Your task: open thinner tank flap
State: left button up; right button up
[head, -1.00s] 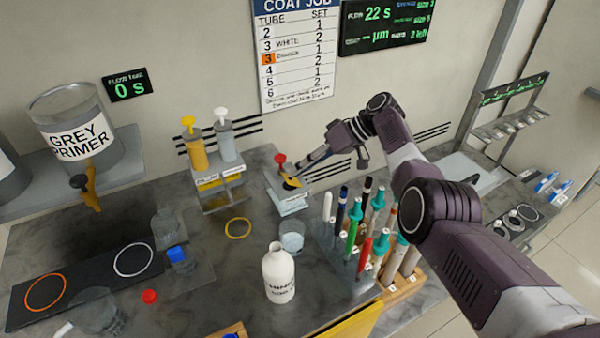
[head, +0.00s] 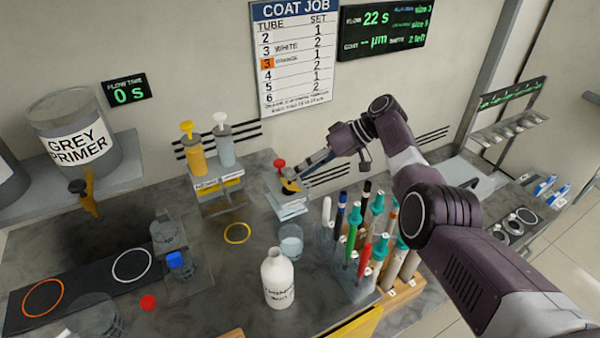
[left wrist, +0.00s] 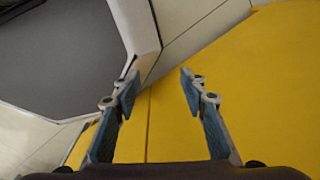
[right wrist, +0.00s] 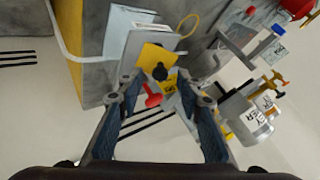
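The thinner tank (head: 291,204) is a small pale box near the wall, with a red knob (head: 280,163) and a yellow flap (head: 290,186) on it. In the right wrist view the yellow flap (right wrist: 158,58) bears a black knob (right wrist: 160,73), and the red knob (right wrist: 152,97) shows between my fingers. My right gripper (head: 303,176) is open, its fingertips close above the flap; I cannot tell whether they touch it. Whether the flap is lifted is unclear. My left gripper (left wrist: 160,82) is open and empty in front of a yellow surface (left wrist: 230,100), out of the head view.
Two pump bottles (head: 208,150) stand left of the tank. A glass beaker (head: 291,240), a white bottle (head: 279,280) and a rack of coloured rods (head: 365,235) stand in front of it. A grey primer can (head: 75,135) sits on the left shelf.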

jog(key=w+v, duration=0.1)
jog(key=v, duration=1)
jog(key=shift+s, duration=0.45)
